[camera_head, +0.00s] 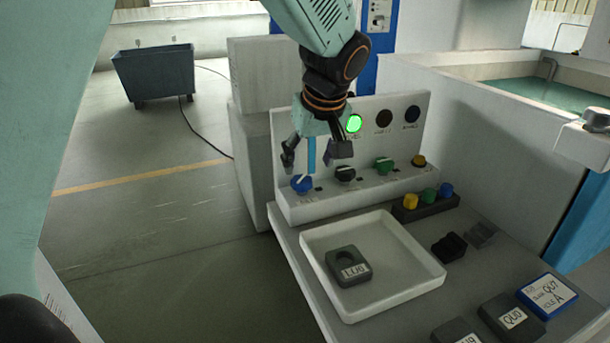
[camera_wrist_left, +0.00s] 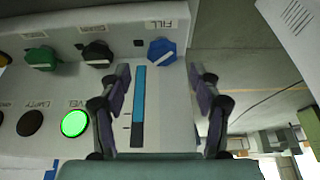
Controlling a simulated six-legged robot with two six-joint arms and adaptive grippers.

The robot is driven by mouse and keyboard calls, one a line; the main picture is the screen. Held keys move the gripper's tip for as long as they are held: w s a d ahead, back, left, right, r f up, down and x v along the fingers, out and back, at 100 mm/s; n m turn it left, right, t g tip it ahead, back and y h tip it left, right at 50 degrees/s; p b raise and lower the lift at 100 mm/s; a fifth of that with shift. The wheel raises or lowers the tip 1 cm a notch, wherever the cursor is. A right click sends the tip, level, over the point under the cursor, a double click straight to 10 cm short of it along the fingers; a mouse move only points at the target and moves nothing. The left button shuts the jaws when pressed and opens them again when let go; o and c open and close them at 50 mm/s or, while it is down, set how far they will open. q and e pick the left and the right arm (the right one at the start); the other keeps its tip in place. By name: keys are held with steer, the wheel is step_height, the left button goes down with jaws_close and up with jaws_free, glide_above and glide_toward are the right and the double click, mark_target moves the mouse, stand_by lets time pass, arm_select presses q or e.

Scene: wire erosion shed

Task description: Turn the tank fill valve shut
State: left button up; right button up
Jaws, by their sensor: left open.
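The fill valve is a blue knob (camera_head: 301,183) with a white pointer line, at the left end of the white control panel (camera_head: 330,207). In the left wrist view the blue knob (camera_wrist_left: 161,51) sits under the label FILL, and its pointer lies at a slant. My left gripper (camera_head: 314,157) is open and empty, close above the knob and in front of the panel's upright face. In the left wrist view its fingers (camera_wrist_left: 160,82) stand either side of the knob's line, apart from it. My right gripper is not in view.
A blue level strip (camera_wrist_left: 139,105) runs up the panel between the fingers. The green lamp (camera_head: 354,124) is lit; two lamps beside it are dark. A black knob (camera_head: 345,173) is next to the blue one. A white tray (camera_head: 422,282) holds a dark block (camera_head: 346,257).

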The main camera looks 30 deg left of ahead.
mark_target(302, 180)
arm_select(q)
steer(key=x, duration=0.2)
steer(key=a+x, duration=0.1)
steer(key=x, duration=0.2)
steer(key=shift+b, duration=0.3)
steer(key=shift+d+f, duration=0.1)
steer(key=shift+d, duration=0.35)
steer(key=shift+a+f, duration=0.1)
steer(key=shift+a, duration=0.35)
steer(key=shift+c, duration=1.3)
steer(key=shift+d, duration=0.25)
steer(key=c, duration=0.9)
